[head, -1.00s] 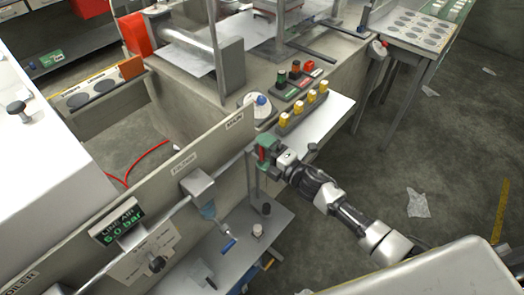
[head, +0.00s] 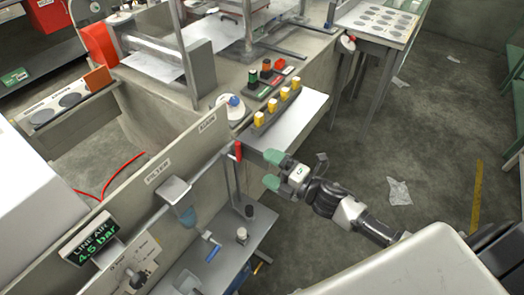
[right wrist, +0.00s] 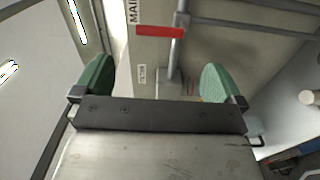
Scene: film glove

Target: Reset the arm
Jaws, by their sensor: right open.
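My right gripper (head: 272,170) reaches in from the lower right in the head view. Its two green fingertips are spread apart with nothing between them. It is close to the red valve handle (head: 238,151) on the pipe by the panel marked MAIN, but apart from it. In the right wrist view the gripper (right wrist: 158,80) shows both green pads wide apart, and the red handle (right wrist: 160,31) lies beyond them, crosswise to the grey pipe. My left gripper is not in view.
The LINE AIR display (head: 95,240) reads 4.5 bar. A filter unit (head: 175,192) hangs on the panel above a low grey shelf (head: 215,262). A bench with yellow blocks (head: 271,112) stands behind. Open floor with scraps (head: 399,191) lies to the right.

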